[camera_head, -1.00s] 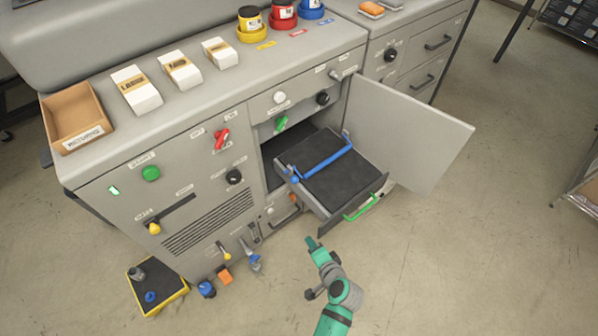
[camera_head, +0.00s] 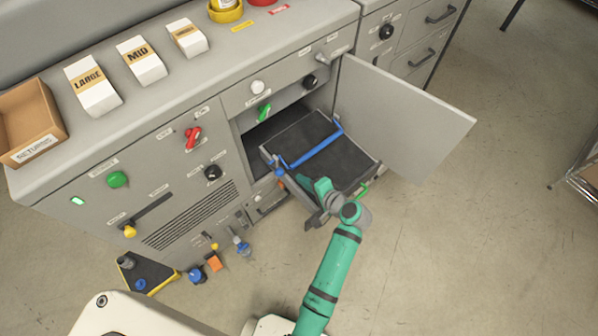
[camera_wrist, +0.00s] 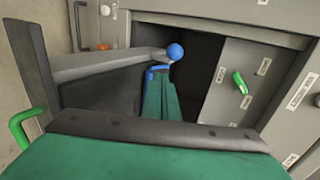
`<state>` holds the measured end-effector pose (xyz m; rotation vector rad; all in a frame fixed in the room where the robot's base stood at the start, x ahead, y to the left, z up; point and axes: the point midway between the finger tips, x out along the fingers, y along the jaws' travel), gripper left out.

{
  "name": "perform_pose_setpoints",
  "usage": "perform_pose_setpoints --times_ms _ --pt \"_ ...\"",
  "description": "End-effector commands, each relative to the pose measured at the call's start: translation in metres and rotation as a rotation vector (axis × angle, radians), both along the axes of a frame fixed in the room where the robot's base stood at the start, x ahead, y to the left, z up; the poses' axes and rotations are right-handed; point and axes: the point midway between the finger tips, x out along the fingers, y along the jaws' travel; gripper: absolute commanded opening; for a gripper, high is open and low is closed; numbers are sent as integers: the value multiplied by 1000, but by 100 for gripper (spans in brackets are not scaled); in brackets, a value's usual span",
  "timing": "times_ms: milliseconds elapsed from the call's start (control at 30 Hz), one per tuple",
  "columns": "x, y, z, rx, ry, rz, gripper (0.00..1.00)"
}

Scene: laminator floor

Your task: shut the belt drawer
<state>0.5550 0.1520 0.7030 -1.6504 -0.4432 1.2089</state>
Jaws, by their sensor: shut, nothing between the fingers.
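The belt drawer (camera_head: 345,160) sticks out of the open bay, with a black top and a blue bar (camera_head: 318,150) across it. Its green handle (camera_head: 362,191) is partly hidden behind my wrist; a green handle also shows at the left of the wrist view (camera_wrist: 22,128). My gripper (camera_head: 322,187) is shut and empty, over the drawer's near left corner in the head view. In the wrist view its green fingers (camera_wrist: 160,92) point toward the bay, near a blue round knob (camera_wrist: 175,51). I cannot tell whether they touch the drawer.
The grey cabinet door (camera_head: 400,120) stands open right of the drawer. A yellow-edged black mat (camera_head: 148,274) lies on the floor at left. The floor at right is clear.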

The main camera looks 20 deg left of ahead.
Motion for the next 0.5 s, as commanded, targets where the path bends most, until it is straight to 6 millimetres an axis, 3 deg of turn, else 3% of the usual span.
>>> perform_pose_setpoints --times_ms 500 --pt "41 72 -42 -1 -3 3 0"
